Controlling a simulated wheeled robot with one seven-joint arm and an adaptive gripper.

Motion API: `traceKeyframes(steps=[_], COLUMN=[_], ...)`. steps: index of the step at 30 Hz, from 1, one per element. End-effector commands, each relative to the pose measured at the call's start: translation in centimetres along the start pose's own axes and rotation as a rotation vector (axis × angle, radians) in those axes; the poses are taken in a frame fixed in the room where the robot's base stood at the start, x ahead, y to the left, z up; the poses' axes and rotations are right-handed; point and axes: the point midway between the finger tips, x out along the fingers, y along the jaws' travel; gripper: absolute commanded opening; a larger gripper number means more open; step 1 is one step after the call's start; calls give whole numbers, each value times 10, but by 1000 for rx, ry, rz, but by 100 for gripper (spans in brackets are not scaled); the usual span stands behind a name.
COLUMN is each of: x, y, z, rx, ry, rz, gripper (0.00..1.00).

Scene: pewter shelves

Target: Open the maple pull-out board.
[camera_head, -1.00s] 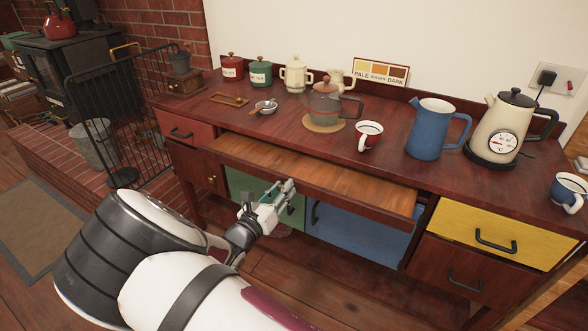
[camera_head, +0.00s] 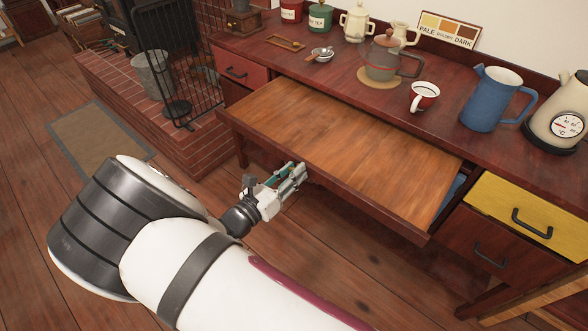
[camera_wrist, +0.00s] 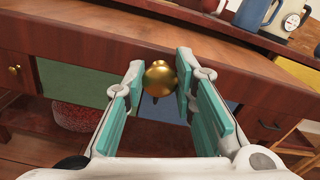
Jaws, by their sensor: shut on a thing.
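The maple pull-out board (camera_head: 345,150) is a wide wooden slab drawn well out from the dark red sideboard, with a dark front edge facing me. In the wrist view, a round brass knob (camera_wrist: 160,77) sits on the board's front edge (camera_wrist: 95,54). My gripper (camera_head: 297,171) is at the middle of that front edge. In the wrist view, its teal-padded fingers (camera_wrist: 160,85) are shut on the brass knob, one on each side. In the head view my gripper hides the knob.
On the sideboard top are a red mug (camera_head: 424,97), a blue jug (camera_head: 492,98), a glass teapot (camera_head: 382,62) and a cream kettle (camera_head: 562,112). A yellow drawer (camera_head: 520,216) is at the right. The floor before the board is clear; a brick hearth (camera_head: 150,105) stands left.

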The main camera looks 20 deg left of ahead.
Motion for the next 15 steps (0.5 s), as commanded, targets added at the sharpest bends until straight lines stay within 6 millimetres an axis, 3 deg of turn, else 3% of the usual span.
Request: traceKeyframes(steps=[4, 5, 7, 15], x=[0, 0, 0, 0], y=[0, 0, 0, 0], z=[-1, -1, -1, 0], rx=[-1, -1, -1, 0], ry=[2, 2, 1, 1], rz=[0, 0, 0, 0], gripper=[0, 31, 46, 46])
